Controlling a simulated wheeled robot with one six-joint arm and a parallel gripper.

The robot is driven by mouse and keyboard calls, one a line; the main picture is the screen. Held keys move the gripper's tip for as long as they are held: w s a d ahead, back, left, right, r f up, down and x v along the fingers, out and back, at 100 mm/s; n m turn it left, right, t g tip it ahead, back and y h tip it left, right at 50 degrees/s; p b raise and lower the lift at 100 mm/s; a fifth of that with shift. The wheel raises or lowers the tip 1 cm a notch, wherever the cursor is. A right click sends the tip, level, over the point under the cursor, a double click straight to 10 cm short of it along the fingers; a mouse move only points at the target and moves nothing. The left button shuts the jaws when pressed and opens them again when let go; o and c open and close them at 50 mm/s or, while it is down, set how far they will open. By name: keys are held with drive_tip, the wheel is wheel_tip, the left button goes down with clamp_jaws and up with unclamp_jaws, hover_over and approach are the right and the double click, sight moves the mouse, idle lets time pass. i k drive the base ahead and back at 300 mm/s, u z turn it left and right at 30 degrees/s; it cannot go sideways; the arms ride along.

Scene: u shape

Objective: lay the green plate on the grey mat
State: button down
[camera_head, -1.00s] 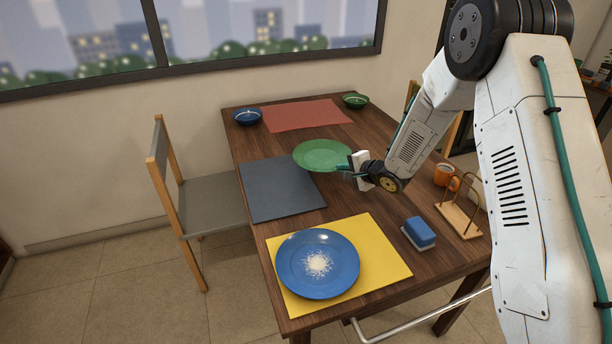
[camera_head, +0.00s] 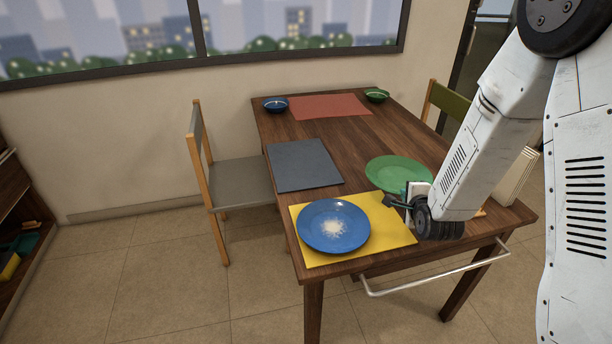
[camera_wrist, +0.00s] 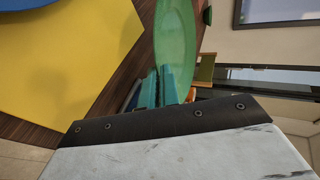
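The green plate (camera_head: 398,172) is held level at its near edge by my gripper (camera_head: 408,193), over the right side of the table, right of the grey mat and apart from it. In the wrist view the green plate (camera_wrist: 176,45) stands edge-up in the picture, and the teal fingers of my gripper (camera_wrist: 165,88) close on its rim. The grey mat (camera_head: 304,165) lies flat and bare on the table's left side, between the yellow and red mats. It does not show in the wrist view.
A yellow mat (camera_head: 388,226) bears a blue plate (camera_head: 322,240) with white crumbs. A red mat (camera_head: 330,107), a blue bowl (camera_head: 276,104) and a green bowl (camera_head: 377,96) are at the far end. A chair (camera_head: 240,184) stands left. My arm hides the table's right part.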

sight(298, 154)
drive_tip(key=u, duration=0.05)
drive_tip(key=k, duration=0.55)
drive_tip(key=u, duration=1.8)
drive_tip(key=i, duration=1.5)
drive_tip(key=z, duration=2.45)
drive_tip(key=i, duration=0.5)
